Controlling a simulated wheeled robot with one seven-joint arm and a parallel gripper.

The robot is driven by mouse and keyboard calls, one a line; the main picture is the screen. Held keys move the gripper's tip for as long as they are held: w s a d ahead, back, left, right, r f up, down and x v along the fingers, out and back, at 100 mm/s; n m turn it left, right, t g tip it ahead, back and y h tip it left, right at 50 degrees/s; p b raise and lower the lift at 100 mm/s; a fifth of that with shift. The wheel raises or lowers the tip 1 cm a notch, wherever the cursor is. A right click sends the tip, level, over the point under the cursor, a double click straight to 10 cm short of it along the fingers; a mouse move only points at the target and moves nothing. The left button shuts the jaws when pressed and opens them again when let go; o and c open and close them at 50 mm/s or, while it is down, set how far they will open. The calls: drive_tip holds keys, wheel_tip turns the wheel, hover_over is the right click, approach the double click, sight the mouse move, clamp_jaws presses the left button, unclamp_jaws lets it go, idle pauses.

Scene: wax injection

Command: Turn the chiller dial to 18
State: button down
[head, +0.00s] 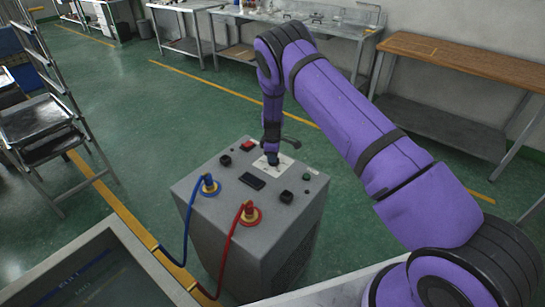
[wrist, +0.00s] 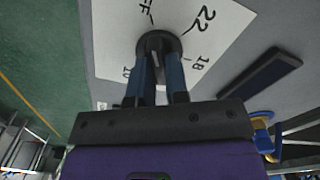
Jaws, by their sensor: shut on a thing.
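The grey chiller cabinet (head: 250,230) stands on the floor, its top panel facing up. The black round chiller dial (wrist: 157,41) sits on a white label plate (wrist: 115,40). The plate carries the marks 22, 18, a partly cut-off OFF and another mark hidden behind a finger. My gripper (wrist: 160,72) is shut on the dial, one finger on each side of it. In the head view my gripper (head: 272,160) comes down onto the plate from above and hides most of the dial. I cannot tell which mark the dial points at.
Blue (head: 209,186) and red (head: 250,214) hose fittings stand on the panel's near side, their hoses hanging over the front. A dark display (head: 252,181) and black knobs (head: 286,197) are close by. A wooden bench (head: 455,55) stands behind at right.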

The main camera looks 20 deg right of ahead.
drive_tip(key=shift+m, duration=0.3)
drive_tip(key=m, duration=0.5)
drive_tip(key=shift+w+d, duration=0.1)
drive_tip(key=shift+w, duration=0.05)
drive_tip(key=m, duration=0.6)
drive_tip(key=shift+d+m, duration=0.1)
drive_tip(key=shift+m, duration=0.2)
drive_tip(key=m, duration=0.5)
drive_tip(key=shift+d, duration=0.15)
drive_tip(key=m, duration=0.6)
drive_tip(key=shift+d, duration=0.1)
drive_tip(key=shift+m, duration=0.4)
drive_tip(key=c, duration=1.1)
unclamp_jaws()
